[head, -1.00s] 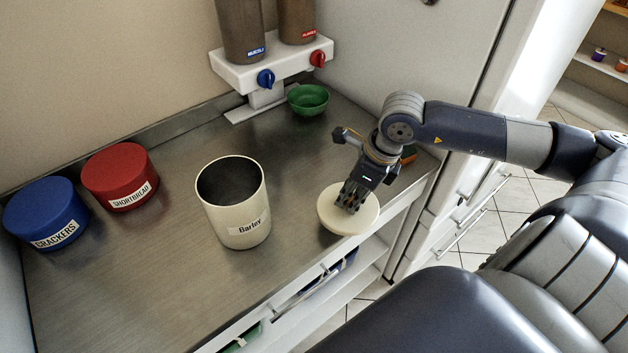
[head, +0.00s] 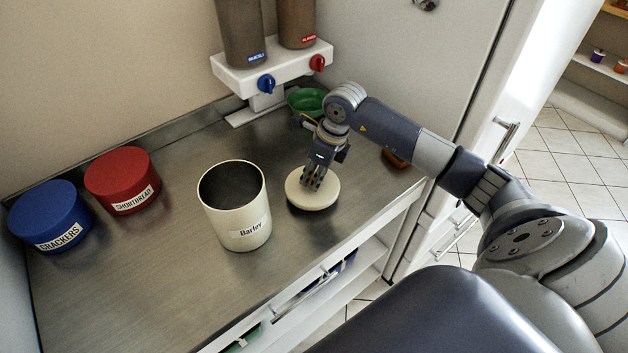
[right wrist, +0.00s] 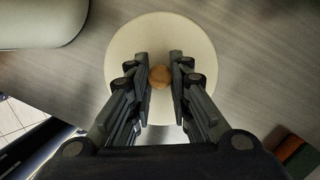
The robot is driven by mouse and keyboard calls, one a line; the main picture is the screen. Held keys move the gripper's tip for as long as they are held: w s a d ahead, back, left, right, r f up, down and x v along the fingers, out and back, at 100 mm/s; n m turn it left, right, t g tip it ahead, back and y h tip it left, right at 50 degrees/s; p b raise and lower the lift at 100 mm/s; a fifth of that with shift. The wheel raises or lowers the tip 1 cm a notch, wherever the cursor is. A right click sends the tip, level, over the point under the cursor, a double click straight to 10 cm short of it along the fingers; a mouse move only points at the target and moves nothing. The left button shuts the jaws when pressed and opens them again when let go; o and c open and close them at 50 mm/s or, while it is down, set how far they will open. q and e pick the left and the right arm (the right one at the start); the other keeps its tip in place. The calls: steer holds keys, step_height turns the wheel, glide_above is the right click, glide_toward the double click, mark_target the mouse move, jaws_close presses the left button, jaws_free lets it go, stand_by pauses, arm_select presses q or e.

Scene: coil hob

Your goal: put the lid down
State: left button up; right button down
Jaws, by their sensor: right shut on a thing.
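The round cream lid (head: 325,199) is right of the cream Barley canister (head: 241,232), over the metal worktop. My right gripper (head: 311,186) is above the lid, shut on its knob. In the right wrist view the brown knob (right wrist: 160,76) sits between the two fingers, with the lid (right wrist: 160,30) flat around it. A dark shadow lies close under the lid; I cannot tell whether it touches the worktop. The canister stands upright with its top open. My left gripper is not in view.
A red Shortbread tin (head: 122,180) and a blue Crackers tin (head: 50,217) stand at the left. A green bowl (head: 306,100) sits under the dispensers (head: 270,66) at the back. A small orange-brown item (head: 394,160) lies at the right. The worktop before the canister is bare.

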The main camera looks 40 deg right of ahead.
mark_target(326, 188)
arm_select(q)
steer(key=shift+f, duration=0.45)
arm_select(e)
steer(key=shift+x, duration=0.85)
steer(key=shift+s+d, duration=0.1)
steer(key=shift+d, duration=0.05)
steer(key=shift+f, duration=0.15)
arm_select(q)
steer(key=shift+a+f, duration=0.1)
arm_select(e)
steer(key=c, duration=1.5)
jaws_free()
steer(key=shift+r, duration=0.3)
arm_select(q)
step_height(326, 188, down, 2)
steer(key=b, duration=0.2)
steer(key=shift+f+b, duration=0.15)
steer(key=shift+b, duration=0.2)
arm_select(e)
steer(key=v, duration=1.1)
steer(key=shift+s+d+r, duration=0.1)
steer(key=shift+s+r, duration=0.1)
steer(key=shift+r, duration=0.1)
